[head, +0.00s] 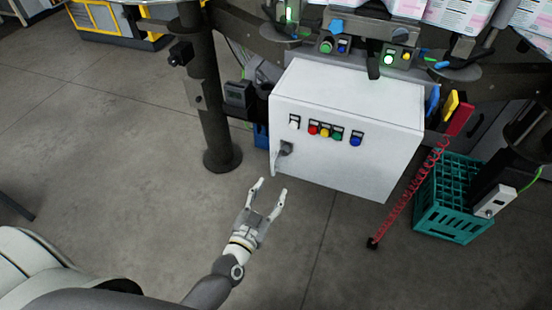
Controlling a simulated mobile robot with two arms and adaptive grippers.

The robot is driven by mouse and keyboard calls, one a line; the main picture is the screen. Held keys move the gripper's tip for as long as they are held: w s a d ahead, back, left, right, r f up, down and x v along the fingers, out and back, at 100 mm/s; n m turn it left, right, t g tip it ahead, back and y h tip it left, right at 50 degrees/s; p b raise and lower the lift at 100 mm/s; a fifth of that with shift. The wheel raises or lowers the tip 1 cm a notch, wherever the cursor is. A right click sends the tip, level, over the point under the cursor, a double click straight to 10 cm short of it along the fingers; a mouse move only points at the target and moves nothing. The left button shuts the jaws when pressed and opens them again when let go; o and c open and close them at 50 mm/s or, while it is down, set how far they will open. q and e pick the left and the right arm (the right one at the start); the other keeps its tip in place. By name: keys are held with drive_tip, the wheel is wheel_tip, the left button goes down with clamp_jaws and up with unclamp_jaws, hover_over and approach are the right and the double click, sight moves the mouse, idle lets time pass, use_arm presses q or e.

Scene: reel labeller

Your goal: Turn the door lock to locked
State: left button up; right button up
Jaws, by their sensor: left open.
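The door lock (284,150) is a small grey handle at the lower left of the front of a white control cabinet (380,165). I cannot tell from this view whether it stands at locked. My left gripper (271,190) is open and empty, below and to the left of the lock in the picture, its two fingers pointing up towards the cabinet and apart from it. My right gripper is not in view.
Several coloured buttons (325,132) sit above the lock on the cabinet front. A dark post (208,100) stands left of the cabinet. A teal crate (452,205) and a red coiled cord (405,197) are on the right. Floor in front is clear.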

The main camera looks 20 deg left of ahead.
sight(283, 154)
use_arm(q)
drive_tip(key=shift+t+y, duration=0.3)
drive_tip(key=w+r, duration=0.1)
drive_tip(key=w, duration=0.2)
drive_tip(key=w+r, duration=0.1)
drive_tip(key=w, duration=0.7)
drive_tip(key=shift+a+r, duration=0.15)
drive_tip(key=shift+r, duration=0.25)
drive_tip(key=shift+c, duration=0.2)
drive_tip(key=c, duration=1)
